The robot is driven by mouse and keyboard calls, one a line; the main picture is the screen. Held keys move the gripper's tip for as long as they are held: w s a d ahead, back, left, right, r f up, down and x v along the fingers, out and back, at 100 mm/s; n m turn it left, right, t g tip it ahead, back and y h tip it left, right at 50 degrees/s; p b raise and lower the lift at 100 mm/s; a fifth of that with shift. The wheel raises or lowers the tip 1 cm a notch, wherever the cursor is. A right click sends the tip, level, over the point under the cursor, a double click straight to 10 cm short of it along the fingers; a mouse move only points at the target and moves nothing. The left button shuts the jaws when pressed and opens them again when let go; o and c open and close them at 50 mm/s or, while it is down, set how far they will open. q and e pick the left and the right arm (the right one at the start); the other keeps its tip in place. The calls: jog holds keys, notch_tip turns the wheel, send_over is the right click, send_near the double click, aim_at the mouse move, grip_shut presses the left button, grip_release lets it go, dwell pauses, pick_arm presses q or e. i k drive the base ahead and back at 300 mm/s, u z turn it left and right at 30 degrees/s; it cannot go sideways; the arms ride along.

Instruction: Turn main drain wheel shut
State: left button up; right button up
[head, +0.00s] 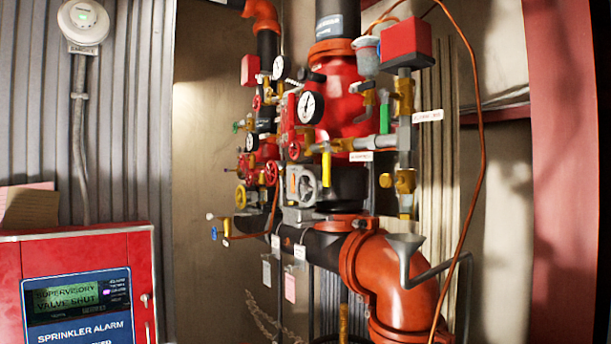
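A riser valve assembly with several small handwheels fills the middle of the head view. A small green handle (238,126) shows higher at the left. I cannot tell from any readable label which one is the main drain wheel, or how far any wheel is turned. Neither of my grippers is in view.
A red alarm panel (85,285) at lower left reads "SUPERVISORY VALVE SHUT". Pressure gauges (310,107), a red box (405,41), an orange elbow pipe (395,275) and a grey funnel (404,248) crowd the riser. An orange cable (480,150) hangs at the right.

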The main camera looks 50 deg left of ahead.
aim_at(270, 172)
jog(key=z, duration=0.3)
jog(key=i, duration=0.5)
jog(key=u, duration=3.05)
jog(key=i, duration=1)
jog(key=z, duration=0.15)
jog(key=k, duration=0.9)
jog(key=u, duration=0.2)
jog(key=i, duration=0.3)
